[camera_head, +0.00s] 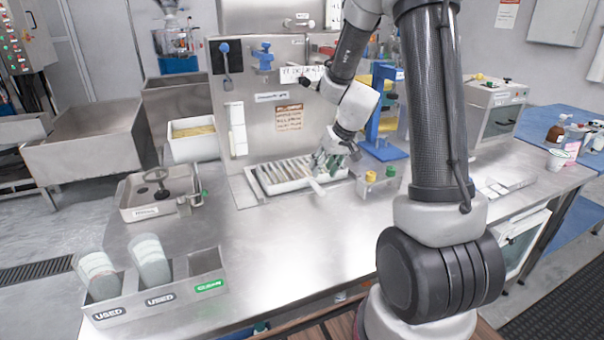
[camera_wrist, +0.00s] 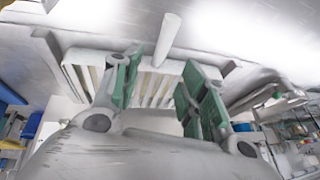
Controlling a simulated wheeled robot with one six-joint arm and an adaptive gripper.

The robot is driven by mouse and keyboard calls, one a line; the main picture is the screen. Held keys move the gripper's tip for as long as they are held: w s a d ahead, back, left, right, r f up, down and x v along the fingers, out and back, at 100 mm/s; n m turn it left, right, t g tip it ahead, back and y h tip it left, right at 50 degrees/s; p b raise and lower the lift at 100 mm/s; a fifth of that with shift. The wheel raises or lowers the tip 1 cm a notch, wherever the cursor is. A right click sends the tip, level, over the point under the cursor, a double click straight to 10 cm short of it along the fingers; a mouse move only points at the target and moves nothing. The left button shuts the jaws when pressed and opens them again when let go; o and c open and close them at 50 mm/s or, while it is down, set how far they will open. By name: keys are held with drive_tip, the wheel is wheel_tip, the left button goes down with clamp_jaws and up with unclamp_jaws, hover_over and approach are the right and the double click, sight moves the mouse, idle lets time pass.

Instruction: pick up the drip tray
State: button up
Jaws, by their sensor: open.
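The drip tray (camera_head: 270,183) is a white slatted tray at the foot of the steel grinder housing. Its pale handle (camera_head: 317,187) sticks out from the front edge toward the worktop. My gripper (camera_head: 325,162) is over the right part of the tray and covers some of it. In the wrist view, my gripper (camera_wrist: 160,82) is open, with a green finger on each side. White slats of the drip tray (camera_wrist: 150,92) show between the fingers, and the handle (camera_wrist: 167,38) points away above them. Nothing is held; I cannot tell whether the fingers touch the tray.
A steel holder (camera_head: 160,300) labelled USED and CLEAN, with two cups, stands at the front left. A steel box with a black knob (camera_head: 157,178) sits left of the tray. A blue stand (camera_head: 385,150) is close on the right. The middle worktop (camera_head: 270,240) is clear.

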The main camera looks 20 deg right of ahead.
sight(307, 178)
drive_tip(key=x, duration=0.7)
drive_tip(key=shift+f, duration=0.4)
drive_tip(key=shift+c, duration=0.4)
clamp_jaws()
